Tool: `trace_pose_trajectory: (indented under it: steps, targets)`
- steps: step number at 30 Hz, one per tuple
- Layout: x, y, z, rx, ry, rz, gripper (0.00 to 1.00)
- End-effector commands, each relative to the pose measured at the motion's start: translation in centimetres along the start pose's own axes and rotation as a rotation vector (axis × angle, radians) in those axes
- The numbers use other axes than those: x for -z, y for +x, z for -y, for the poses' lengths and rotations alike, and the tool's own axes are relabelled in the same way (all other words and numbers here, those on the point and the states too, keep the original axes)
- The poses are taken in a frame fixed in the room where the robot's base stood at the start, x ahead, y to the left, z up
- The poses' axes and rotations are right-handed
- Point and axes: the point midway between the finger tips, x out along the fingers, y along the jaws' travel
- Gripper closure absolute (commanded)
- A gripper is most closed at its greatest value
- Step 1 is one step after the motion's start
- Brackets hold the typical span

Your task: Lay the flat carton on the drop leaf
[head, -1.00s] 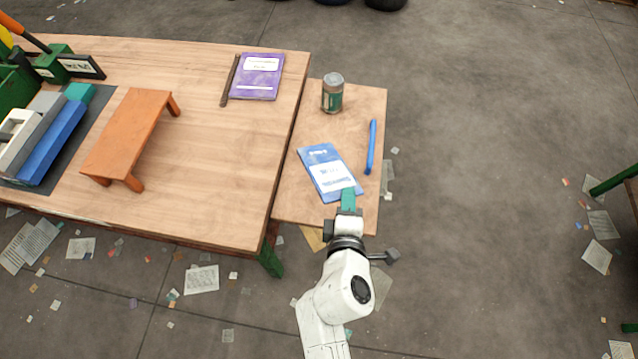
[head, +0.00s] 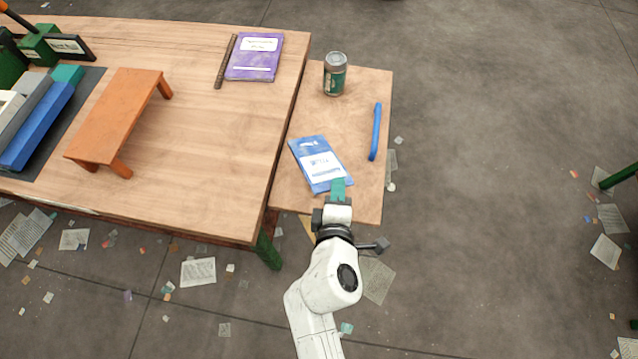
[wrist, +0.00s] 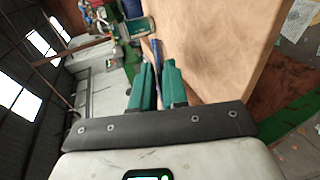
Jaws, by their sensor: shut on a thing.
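The flat carton (head: 320,165) is blue with a white label and lies flat over the near left part of the drop leaf (head: 352,195), the pale wooden panel at the right of the workbench. My gripper (head: 338,189) is shut on the carton's near edge, with green fingertips. In the wrist view the fingers (wrist: 158,88) pinch what looks like the carton's thin blue edge (wrist: 157,50), with the leaf (wrist: 215,50) to the right. I cannot tell whether the carton touches the leaf.
A can (head: 335,74) stands at the leaf's far side, and a blue bar (head: 376,132) lies along its right edge. The workbench (head: 215,150) holds a purple book (head: 254,57) and an orange stand (head: 118,115).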

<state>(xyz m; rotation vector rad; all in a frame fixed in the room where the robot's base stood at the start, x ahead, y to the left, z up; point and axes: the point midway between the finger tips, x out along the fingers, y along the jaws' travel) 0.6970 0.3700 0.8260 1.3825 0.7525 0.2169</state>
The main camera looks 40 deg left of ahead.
Motion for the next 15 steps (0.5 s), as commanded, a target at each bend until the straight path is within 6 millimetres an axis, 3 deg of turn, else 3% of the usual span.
trace_pose_trajectory:
  steps: [1, 6, 15]
  targets:
    - [0.0, 0.5, 1.2, 0.0, 0.0, 0.0, 1.0]
    - [0.0, 1.0, 2.7, 0.0, 0.001, 0.0, 1.0]
    - [0.0, 1.2, 3.1, -0.001, 0.001, 0.0, 1.0]
